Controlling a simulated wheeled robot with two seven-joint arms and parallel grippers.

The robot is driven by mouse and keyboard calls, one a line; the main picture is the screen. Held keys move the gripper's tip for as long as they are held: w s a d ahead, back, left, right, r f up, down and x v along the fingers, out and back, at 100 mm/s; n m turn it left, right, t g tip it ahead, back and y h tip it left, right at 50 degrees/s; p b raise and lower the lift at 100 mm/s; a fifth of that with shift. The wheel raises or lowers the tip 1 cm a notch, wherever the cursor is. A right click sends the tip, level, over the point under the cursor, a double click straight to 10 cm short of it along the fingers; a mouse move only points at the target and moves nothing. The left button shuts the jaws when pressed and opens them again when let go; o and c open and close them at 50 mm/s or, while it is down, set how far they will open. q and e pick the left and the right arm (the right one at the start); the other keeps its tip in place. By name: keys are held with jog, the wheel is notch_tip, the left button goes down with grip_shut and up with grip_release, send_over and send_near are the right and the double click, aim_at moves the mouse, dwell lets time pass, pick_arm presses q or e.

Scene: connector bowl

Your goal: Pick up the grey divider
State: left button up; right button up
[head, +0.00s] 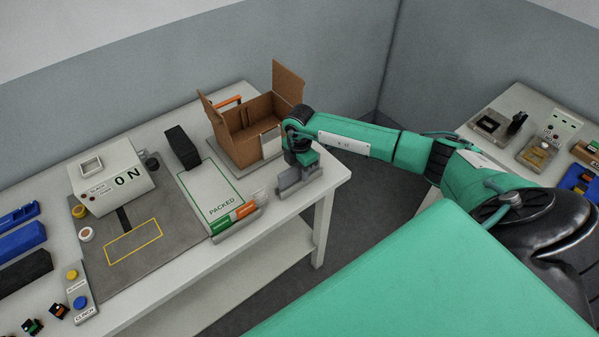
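Grey upright plates, which look like the grey divider (289,178), stand in a low grey holder at the table's front right corner. My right gripper (303,168) points down directly above and against them. Its fingertips are hidden or too small to make out, so I cannot tell whether they grip the divider or only stand around it. My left gripper is out of view.
An open cardboard box (240,143) with raised flaps stands just left of my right gripper. Another table (520,97) with parts stands at the right.

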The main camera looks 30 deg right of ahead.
grip_shut()
